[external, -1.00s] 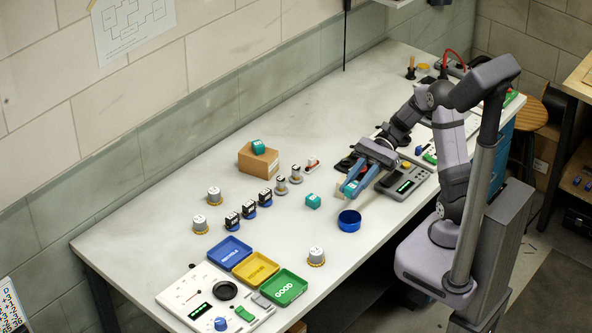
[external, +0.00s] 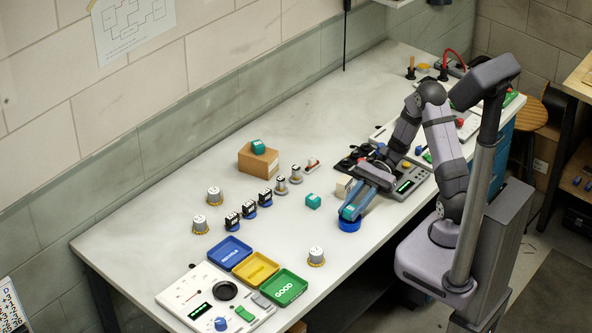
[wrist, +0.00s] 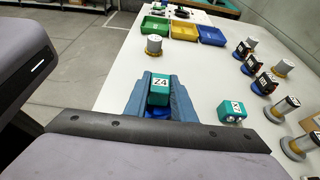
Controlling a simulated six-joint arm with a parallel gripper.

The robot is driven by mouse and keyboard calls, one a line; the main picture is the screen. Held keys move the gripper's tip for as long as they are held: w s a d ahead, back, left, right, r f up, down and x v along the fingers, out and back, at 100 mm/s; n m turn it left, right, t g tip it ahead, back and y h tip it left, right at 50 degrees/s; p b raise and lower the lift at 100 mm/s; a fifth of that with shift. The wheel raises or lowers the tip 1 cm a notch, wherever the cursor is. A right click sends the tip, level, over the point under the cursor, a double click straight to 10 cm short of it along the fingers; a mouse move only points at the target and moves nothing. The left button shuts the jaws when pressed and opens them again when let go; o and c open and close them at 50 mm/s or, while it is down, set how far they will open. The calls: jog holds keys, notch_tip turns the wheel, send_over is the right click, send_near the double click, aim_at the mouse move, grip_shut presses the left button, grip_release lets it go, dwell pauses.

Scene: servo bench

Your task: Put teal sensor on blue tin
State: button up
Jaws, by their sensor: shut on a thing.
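My gripper (external: 357,201) is shut on a teal sensor (wrist: 159,91), a small block with a white label on top that seems to read Z4. The blue tin (external: 349,225) is directly below the fingertips, and part of it shows under the sensor in the wrist view (wrist: 157,113). I cannot tell whether the sensor touches the tin. A second teal sensor (external: 313,201) stands on the bench left of the tin and also shows in the wrist view (wrist: 231,110). A third teal sensor (external: 258,146) sits on a cardboard box (external: 258,162).
Blue (external: 229,249), yellow (external: 256,268) and green (external: 284,288) trays lie at the front left by a white panel (external: 190,297). Several silver capped parts, such as one (external: 316,256), stand on the bench. A grey device (external: 404,183) is right of my gripper.

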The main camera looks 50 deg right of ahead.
jog(key=o, duration=1.1)
jog(key=shift+f, duration=0.1)
jog(key=shift+c, duration=0.2)
jog(key=shift+d+r, duration=0.1)
jog(key=shift+r, duration=0.1)
jog(key=b+v, duration=0.2)
jog(key=v, duration=1)
jog(key=shift+a, duration=0.2)
